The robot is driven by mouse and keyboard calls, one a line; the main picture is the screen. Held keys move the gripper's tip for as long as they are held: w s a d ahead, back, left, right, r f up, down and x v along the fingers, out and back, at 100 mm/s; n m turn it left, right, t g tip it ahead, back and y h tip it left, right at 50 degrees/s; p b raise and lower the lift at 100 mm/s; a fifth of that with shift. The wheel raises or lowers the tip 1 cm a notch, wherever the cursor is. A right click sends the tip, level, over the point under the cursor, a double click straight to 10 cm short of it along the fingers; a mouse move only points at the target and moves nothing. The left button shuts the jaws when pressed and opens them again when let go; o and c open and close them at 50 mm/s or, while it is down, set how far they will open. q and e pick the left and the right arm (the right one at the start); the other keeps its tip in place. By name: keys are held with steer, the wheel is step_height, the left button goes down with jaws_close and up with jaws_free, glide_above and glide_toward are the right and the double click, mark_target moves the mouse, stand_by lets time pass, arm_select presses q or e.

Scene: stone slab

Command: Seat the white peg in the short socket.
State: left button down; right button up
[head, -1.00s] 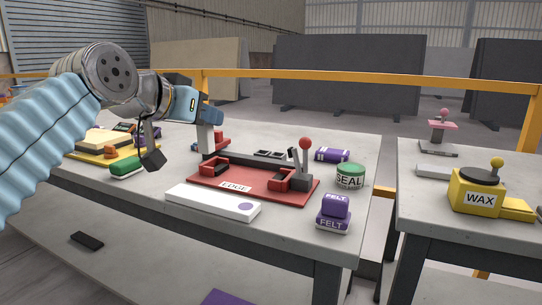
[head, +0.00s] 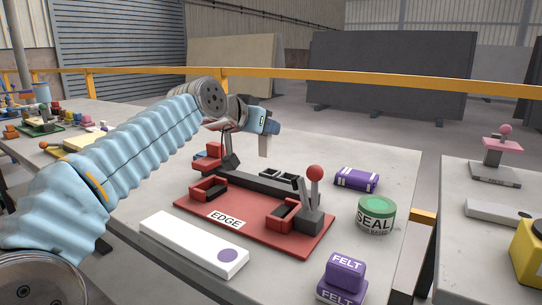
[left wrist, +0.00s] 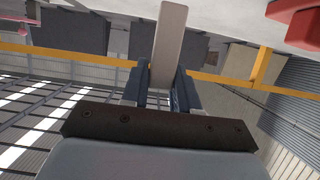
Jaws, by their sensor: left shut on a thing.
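My left gripper (head: 266,133) is shut on the white peg (head: 264,146), which hangs down from the fingers. The left wrist view shows the peg (left wrist: 168,45) as a long pale bar between the two dark fingers (left wrist: 163,85). In the head view it is above the back of the red EDGE fixture (head: 255,238), seemingly clear of it. The fixture has a left red holder (head: 209,190), a right red holder (head: 283,214) and a dark bar with small openings (head: 272,174) behind. I cannot tell which is the short socket. My right gripper is not in view.
A white box with a purple dot (head: 190,243) lies in front of the fixture. A red-knobbed lever (head: 315,175) rises at its right end. The purple box (head: 356,180), SEAL tin (head: 376,217) and FELT blocks (head: 344,276) stand to the right.

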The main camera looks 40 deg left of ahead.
mark_target(270, 155)
arm_select(q)
steer(key=w+f, duration=0.1)
steer(key=w+a+f, duration=0.1)
steer(key=f, duration=0.1)
steer(key=w+f, duration=0.1)
steer(key=shift+a+f, duration=0.15)
steer(key=shift+f, duration=0.15)
steer(key=shift+w+a+f+b, duration=0.1)
steer(key=shift+w+f+b, duration=0.1)
steer(key=shift+f, duration=0.75)
steer(key=shift+w+f+b, duration=0.15)
steer(key=shift+f, duration=0.8)
steer(key=shift+f, duration=0.2)
steer(key=c, duration=0.8)
jaws_free()
steer(key=shift+r, duration=0.1)
steer(key=shift+c, duration=0.2)
steer(key=shift+r, duration=0.15)
steer(key=b+v, duration=0.1)
steer(key=v, duration=1.1)
